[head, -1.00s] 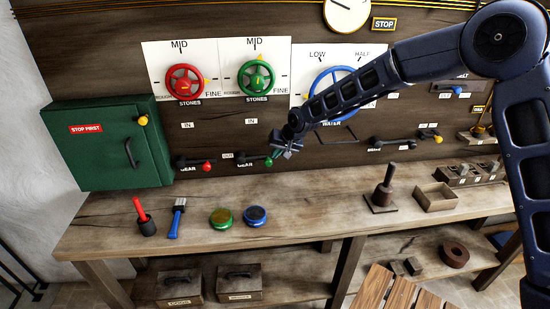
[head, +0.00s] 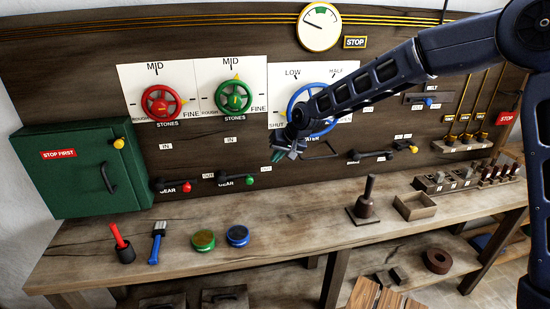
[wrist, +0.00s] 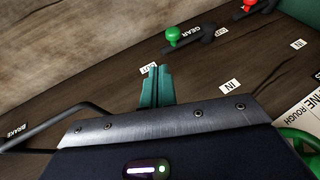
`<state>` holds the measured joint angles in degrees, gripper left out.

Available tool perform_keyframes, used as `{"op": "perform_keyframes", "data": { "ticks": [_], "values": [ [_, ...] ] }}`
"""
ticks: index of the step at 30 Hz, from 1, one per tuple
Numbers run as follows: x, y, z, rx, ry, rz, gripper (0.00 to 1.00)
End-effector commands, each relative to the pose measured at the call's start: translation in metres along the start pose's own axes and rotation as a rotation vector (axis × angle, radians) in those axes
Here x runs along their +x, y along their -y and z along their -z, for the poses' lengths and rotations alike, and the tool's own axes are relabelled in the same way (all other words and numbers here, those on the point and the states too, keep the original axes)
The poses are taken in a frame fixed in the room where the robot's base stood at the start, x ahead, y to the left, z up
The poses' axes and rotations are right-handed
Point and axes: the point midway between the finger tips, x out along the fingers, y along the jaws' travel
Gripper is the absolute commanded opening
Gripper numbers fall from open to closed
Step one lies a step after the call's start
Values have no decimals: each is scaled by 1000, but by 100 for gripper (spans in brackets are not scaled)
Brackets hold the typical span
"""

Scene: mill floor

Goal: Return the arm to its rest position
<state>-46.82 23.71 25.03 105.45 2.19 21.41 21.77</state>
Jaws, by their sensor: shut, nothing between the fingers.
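My gripper (head: 277,155) is in front of the dark panel, right of the green-knobbed gear lever (head: 246,181) and just below the blue water wheel (head: 311,108). In the wrist view its two green fingers (wrist: 156,86) are together with nothing between them. The fingers point at bare panel and touch no lever that I can make out. The green knob (wrist: 173,35) is beyond the fingertips in the wrist view. My forearm covers part of the blue wheel.
The bench (head: 290,221) holds a red-handled tool (head: 119,238), a brush (head: 157,240), a green tin (head: 203,240), a blue tin (head: 237,235) and a dark post (head: 367,193). A green cabinet (head: 75,170) stands at left. The bench's middle is clear.

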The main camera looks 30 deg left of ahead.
Motion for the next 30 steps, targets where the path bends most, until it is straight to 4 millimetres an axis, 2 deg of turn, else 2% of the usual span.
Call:
{"op": "perform_keyframes", "data": {
  "ticks": [10, 14, 17, 22, 26, 30],
  "values": [
    [0, 0, 0, 0, -1, -1, 0],
    [-12, -13, 4, 3, -8, -17, 0],
    [-38, -40, 10, 10, -23, -53, 0],
    [-101, -105, 12, 35, -50, -143, 0],
    [-151, -153, 7, 61, -67, -213, 0],
    [-204, -201, -8, 96, -80, -284, 0]
  ]
}}
